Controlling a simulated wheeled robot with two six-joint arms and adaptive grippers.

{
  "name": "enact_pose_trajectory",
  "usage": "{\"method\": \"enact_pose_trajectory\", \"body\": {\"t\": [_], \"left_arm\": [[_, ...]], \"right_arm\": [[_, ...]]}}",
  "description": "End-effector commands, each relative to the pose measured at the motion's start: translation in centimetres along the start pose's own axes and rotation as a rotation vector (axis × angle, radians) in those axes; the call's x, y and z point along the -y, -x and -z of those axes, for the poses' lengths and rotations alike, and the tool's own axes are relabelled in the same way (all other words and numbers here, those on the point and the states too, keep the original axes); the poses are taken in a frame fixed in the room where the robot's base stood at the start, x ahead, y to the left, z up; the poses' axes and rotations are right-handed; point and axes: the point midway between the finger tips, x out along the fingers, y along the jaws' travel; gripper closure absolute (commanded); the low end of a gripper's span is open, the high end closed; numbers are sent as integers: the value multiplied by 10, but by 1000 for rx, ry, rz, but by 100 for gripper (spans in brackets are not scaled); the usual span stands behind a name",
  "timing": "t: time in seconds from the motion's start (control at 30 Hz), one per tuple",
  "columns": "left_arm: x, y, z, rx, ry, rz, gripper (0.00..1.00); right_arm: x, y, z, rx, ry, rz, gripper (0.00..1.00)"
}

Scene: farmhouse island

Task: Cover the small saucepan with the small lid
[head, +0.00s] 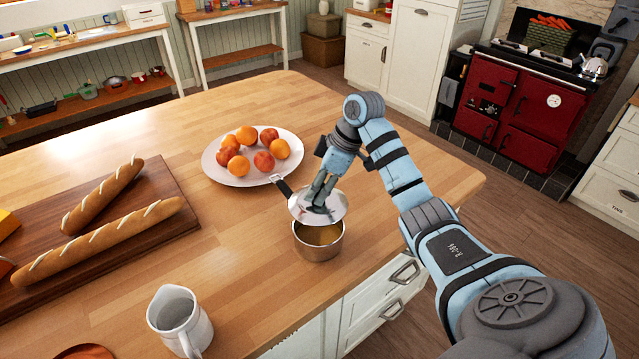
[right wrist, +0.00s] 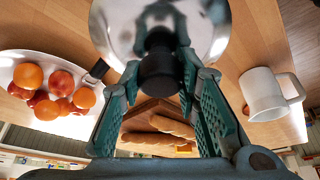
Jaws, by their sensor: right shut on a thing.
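The small saucepan (head: 318,246) stands upright near the island's right edge, with its dark handle (head: 283,188) pointing to the back left. Its front opening shows a brownish inside. My right gripper (head: 319,204) is shut on the dark knob (right wrist: 160,72) of the shiny small lid (head: 335,212). The lid is above the saucepan and set toward its back, hiding the rear of the rim. I cannot tell whether they touch. The lid also fills the top of the right wrist view (right wrist: 108,28). My left gripper is not in view.
A white plate (head: 212,163) of oranges and peaches lies behind the saucepan. A white jug (head: 182,320) stands at the front left. Baguettes (head: 100,235) lie on a dark board (head: 165,172) at left. The wood between board and saucepan is clear.

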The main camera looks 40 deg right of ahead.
Motion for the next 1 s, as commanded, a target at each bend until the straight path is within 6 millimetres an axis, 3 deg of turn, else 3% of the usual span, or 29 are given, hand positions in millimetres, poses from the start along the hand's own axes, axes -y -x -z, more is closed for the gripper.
{"method": "enact_pose_trajectory", "body": {"t": [0.5,1.0], "left_arm": [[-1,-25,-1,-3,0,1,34],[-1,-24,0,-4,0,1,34]], "right_arm": [[0,-50,-21,-1,-1,0,100],[0,-55,-23,0,-1,0,100]]}}
